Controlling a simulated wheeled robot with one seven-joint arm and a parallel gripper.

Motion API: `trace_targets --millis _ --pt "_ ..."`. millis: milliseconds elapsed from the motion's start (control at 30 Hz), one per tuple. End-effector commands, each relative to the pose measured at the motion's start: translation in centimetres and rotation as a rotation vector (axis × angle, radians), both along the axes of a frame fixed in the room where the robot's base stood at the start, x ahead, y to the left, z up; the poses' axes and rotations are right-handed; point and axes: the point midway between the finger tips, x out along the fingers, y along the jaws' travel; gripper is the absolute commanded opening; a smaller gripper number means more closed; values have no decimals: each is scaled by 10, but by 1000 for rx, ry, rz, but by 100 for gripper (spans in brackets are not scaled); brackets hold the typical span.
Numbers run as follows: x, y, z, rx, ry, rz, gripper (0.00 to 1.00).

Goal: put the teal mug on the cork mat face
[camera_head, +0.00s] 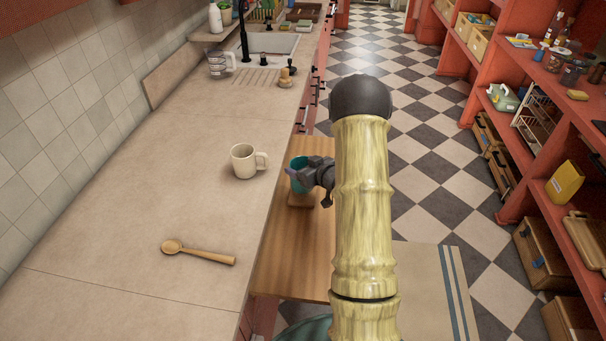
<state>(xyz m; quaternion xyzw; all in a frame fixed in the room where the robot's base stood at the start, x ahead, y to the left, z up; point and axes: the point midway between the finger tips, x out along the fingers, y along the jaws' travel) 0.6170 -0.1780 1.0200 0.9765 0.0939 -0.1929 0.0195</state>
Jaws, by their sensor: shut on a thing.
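The teal mug (298,184) is upright in the camera_head view, right of the counter edge. My gripper (307,176) is shut on it from the right and partly covers it. A small tan cork mat (302,203) lies on the wooden surface, directly below the mug in the picture. I cannot tell whether the mug touches the mat or is held just above it. My arm hides what lies to the right of the gripper.
A cream mug (244,161) and a wooden spoon (199,252) are on the counter (130,215), left of the wooden surface (292,258). A sink (270,45) is at the back. Red shelving (520,130) lines the right side, with checkered floor (425,160) between.

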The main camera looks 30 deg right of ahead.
Motion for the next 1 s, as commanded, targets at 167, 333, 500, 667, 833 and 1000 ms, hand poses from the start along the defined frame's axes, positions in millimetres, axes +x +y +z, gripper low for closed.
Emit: trace_targets --millis 167,333,500,667,833,1000 --pt "0 0 -24 2 3 1 40" --pt "0 0 -33 1 -1 0 40" --pt "0 0 -33 0 -1 0 40" --pt "0 0 -37 1 2 0 74" --pt "0 0 -36 1 2 0 94" --pt "0 0 -36 1 2 0 94"
